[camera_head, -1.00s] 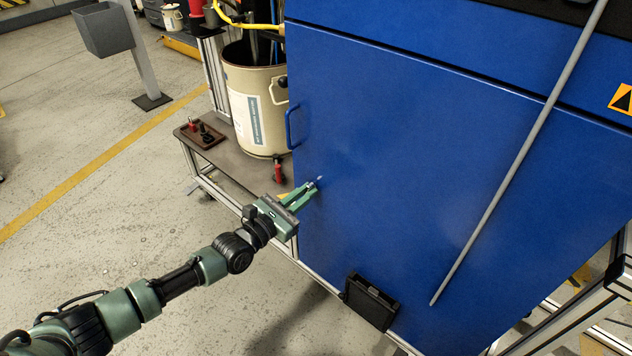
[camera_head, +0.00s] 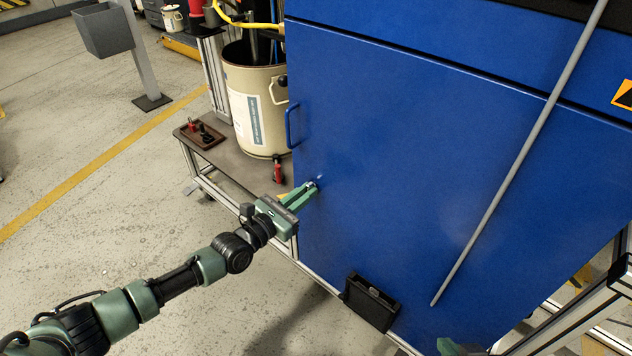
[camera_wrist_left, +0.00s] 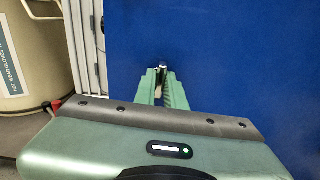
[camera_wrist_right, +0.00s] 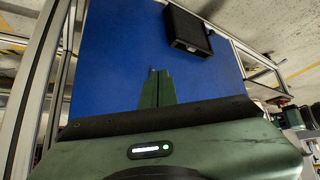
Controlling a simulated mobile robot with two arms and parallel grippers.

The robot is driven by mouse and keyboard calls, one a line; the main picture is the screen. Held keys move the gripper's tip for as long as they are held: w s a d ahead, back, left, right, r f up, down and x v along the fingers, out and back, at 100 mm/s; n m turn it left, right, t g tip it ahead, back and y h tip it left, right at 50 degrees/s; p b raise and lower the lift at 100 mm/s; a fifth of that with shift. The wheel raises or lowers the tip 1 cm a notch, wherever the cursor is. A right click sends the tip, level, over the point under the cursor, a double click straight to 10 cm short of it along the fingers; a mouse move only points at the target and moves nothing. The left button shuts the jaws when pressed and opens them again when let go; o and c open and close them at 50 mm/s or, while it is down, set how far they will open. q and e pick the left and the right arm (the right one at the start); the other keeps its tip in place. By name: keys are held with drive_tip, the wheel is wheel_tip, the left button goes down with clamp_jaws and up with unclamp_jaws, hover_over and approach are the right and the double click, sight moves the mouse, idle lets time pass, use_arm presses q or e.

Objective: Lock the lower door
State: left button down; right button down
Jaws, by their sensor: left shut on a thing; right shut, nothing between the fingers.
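The lower door (camera_head: 400,170) is a large blue panel, standing closed. My left gripper (camera_head: 314,186) is at its left edge, below the blue handle (camera_head: 292,125). In the left wrist view its fingers (camera_wrist_left: 162,72) are shut on a small metal piece at the door face, probably a key in the lock; the fingers hide most of it. My right gripper (camera_wrist_right: 156,75) is shut and empty in the right wrist view, pointing toward the blue door. In the head view only a green part of my right arm shows at the bottom edge.
A black box (camera_head: 371,302) sits at the door's lower edge. A long grey rod (camera_head: 510,175) runs diagonally before the door. A beige drum (camera_head: 255,105) and a brown tray (camera_head: 199,135) stand on the low bench at the left.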

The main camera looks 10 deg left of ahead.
use_arm(q)
drive_tip(key=shift+n+b, duration=0.4)
drive_tip(key=shift+n, duration=0.2)
drive_tip(key=c, duration=1.3)
unclamp_jaws()
use_arm(e)
drive_tip(key=w+r+t, duration=0.1)
drive_tip(key=w, duration=0.1)
drive_tip(key=w+a+r+t, duration=0.1)
drive_tip(key=shift+w+a+r+y, duration=0.1)
drive_tip(key=shift+w+r+y, duration=0.3)
use_arm(q)
drive_tip(key=p+v, duration=0.1)
drive_tip(key=v, duration=0.8)
use_arm(e)
drive_tip(key=s+d+f+g+h, duration=0.1)
drive_tip(key=s+d+f+g, duration=0.1)
drive_tip(key=s, duration=0.3)
drive_tip(key=shift+s+f+g, duration=0.35)
drive_tip(key=shift+f+g, duration=0.15)
drive_tip(key=shift+f, duration=0.4)
